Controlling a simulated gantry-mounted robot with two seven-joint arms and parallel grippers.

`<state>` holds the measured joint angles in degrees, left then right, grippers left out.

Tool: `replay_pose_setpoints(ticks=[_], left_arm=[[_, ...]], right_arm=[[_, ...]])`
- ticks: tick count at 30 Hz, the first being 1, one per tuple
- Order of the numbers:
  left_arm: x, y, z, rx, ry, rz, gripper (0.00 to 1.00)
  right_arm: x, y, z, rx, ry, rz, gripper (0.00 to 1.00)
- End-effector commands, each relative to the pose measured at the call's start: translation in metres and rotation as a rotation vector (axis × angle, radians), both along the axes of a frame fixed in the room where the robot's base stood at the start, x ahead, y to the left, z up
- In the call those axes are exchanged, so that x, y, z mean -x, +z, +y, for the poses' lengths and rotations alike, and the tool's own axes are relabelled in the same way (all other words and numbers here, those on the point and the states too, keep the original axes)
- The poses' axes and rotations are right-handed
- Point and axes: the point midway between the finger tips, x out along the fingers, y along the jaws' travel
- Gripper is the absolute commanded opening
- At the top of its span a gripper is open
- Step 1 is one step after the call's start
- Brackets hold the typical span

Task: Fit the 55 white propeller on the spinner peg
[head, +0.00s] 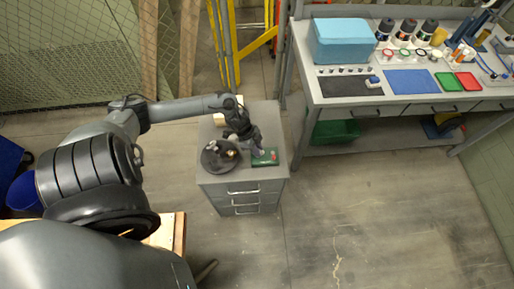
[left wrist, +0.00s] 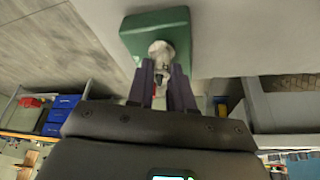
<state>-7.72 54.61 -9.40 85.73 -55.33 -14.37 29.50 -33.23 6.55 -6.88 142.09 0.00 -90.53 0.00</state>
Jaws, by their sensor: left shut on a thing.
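My left gripper (head: 257,150) reaches down over a small green base (head: 265,161) on the grey drawer cabinet. A red spot shows on the base's right part. In the left wrist view the two dark fingers (left wrist: 163,72) are shut on a small whitish piece, which looks like the white propeller (left wrist: 160,50). It lies in front of the green base (left wrist: 155,22). The spinner peg is hidden or too small to make out, and I cannot tell whether the propeller touches it. No number is readable. My right gripper is not in view.
A round dark tray (head: 211,166) with several small parts stands left of the green base on the drawer cabinet (head: 243,187). A workbench (head: 390,98) at the right holds a blue box (head: 342,41), jars, mats and small trays. The floor between them is clear.

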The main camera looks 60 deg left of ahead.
Motion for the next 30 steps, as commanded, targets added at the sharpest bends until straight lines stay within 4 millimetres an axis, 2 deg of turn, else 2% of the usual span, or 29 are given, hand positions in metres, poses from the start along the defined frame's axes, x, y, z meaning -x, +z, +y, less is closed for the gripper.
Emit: replay_pose_setpoints(ticks=[2,3,8,20,23,30], left_arm=[[0.0,0.0,0.0,0.0,0.0,0.0,0.0],[0.0,0.0,0.0,0.0,0.0,0.0,0.27],[0.0,0.0,0.0,0.0,0.0,0.0,0.51],[0.001,0.006,0.002,-0.001,-0.001,-0.001,0.51],[0.005,0.016,0.005,-0.002,-0.002,0.001,0.51],[0.016,0.054,0.016,-0.003,-0.003,0.001,0.51]], right_arm=[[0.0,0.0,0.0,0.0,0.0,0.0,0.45],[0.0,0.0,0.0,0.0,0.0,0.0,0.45],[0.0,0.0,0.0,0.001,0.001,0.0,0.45],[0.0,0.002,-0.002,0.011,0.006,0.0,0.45],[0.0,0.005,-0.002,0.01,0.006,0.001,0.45],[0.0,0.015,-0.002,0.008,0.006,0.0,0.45]])
